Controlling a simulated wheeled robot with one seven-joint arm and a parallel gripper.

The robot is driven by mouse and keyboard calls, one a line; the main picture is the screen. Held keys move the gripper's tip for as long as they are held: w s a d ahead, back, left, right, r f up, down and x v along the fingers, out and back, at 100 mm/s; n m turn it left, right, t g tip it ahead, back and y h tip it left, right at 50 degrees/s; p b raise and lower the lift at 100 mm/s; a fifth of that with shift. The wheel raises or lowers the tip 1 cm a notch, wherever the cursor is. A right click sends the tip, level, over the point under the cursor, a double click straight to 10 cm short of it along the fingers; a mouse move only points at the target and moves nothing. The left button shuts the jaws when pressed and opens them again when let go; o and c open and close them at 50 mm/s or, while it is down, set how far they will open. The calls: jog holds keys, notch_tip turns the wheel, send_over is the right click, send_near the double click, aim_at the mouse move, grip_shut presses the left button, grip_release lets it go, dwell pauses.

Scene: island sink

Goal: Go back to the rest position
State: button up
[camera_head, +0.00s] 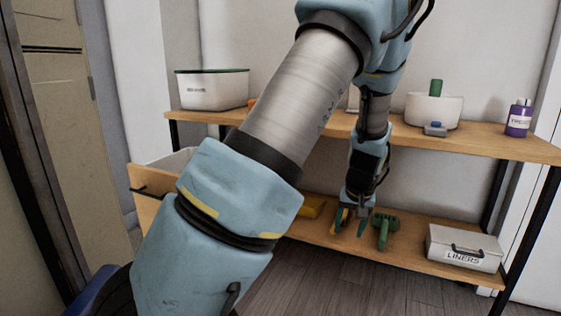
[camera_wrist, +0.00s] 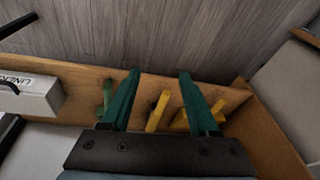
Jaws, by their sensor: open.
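My arm reaches down from the top of the head view to the lower shelf. My gripper (camera_head: 353,228) is low over that shelf. In the wrist view, its two green fingers are spread apart (camera_wrist: 158,73) with nothing held between them. A green tool-like thing (camera_head: 383,229) is just right of the gripper in the head view and shows left of the fingers in the wrist view (camera_wrist: 107,94). A narrow yellow thing (camera_wrist: 157,112) lies below, seen between the fingers. Another yellow thing (camera_head: 312,207) is left of the gripper, partly hidden by my arm.
The wooden upper shelf (camera_head: 480,142) holds a white bin (camera_head: 212,91), a white tub (camera_head: 434,111) and a purple bottle (camera_head: 518,119). The lower shelf (camera_head: 410,255) bears a LINERS box (camera_head: 464,248) at right. The floor (camera_head: 320,290) in front looks clear.

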jog(key=s+a+r+n, duration=0.1)
jog(key=s+a+r, duration=0.25)
jog(key=a, duration=0.45)
jog(key=s+a+r+g, duration=0.1)
jog(key=s+a+r, duration=0.1)
jog(key=s+a, duration=0.5)
jog(key=s+a+r+n, duration=0.1)
jog(key=s+a+r, duration=0.15)
jog(key=a, duration=0.75)
notch_tip(320, 180, up, 34)
jog(key=p, duration=3.4)
jog(key=shift+w+r+p, duration=0.2)
jog(key=shift+r+p, duration=0.05)
jog(key=shift+p, duration=0.05)
